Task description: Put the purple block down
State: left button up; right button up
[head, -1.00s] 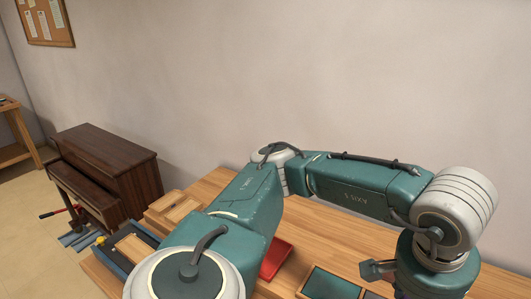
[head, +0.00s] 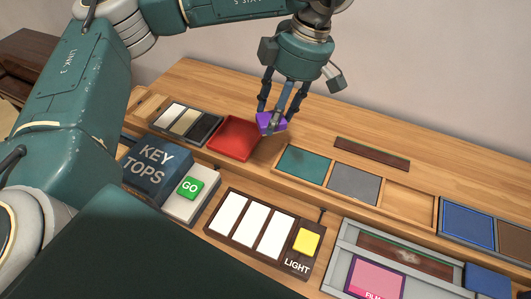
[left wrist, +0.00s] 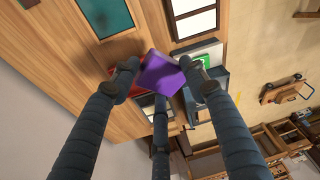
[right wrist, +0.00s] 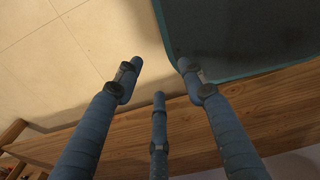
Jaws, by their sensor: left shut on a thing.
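The purple block (head: 268,123) is between the fingers of my left gripper (head: 273,118), which is shut on it. In the head view it shows just right of the red tray (head: 236,138), over the wooden table; its exact height is hard to tell. In the left wrist view the purple block (left wrist: 161,76) shows between the fingertips, with part of the red tray (left wrist: 120,72) behind it. My right gripper (right wrist: 157,80) shows only in the right wrist view. Its fingers are spread and empty, above a wooden edge and the floor.
Teal (head: 304,163) and grey (head: 353,184) panels lie right of the red tray. A tray of white, tan and black pieces (head: 186,122) is left of it. In front are the KEY TOPS box (head: 155,169), green GO button (head: 190,188) and yellow LIGHT button (head: 306,242).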

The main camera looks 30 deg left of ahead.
pick_arm(q)
jog(key=n, duration=0.2)
jog(key=w+n+g+h, duration=0.1)
jog(key=n, duration=0.2)
jog(key=w+a+n, duration=0.1)
jog(key=n, duration=0.1)
jog(key=shift+a+n+g+h, duration=0.1)
jog(key=shift+n+g+h, duration=0.2)
jog(key=shift+n, duration=0.1)
jog(key=w+a+f+n+t+h, duration=0.1)
jog(key=w+a+n+t+h, duration=0.1)
jog(key=n, duration=1.2)
jog(key=w+a+n+t+h+b, duration=0.1)
jog(key=w+a+n+t, duration=0.1)
jog(key=n, duration=1.3)
jog(key=shift+w+a+f+h, duration=0.3)
jog(key=shift+a+f+h, duration=0.1)
jog(key=shift+a, duration=0.4)
notch_tip(320, 180, down, 20)
jog(key=p, duration=0.3)
jog(key=shift+r, duration=0.2)
jog(key=shift+c, duration=0.2)
pick_arm(e)
jog(key=shift+w+r, duration=0.25)
jog(key=shift+r, duration=0.25)
jog(key=shift+w+r, duration=0.2)
jog(key=shift+r, duration=0.3)
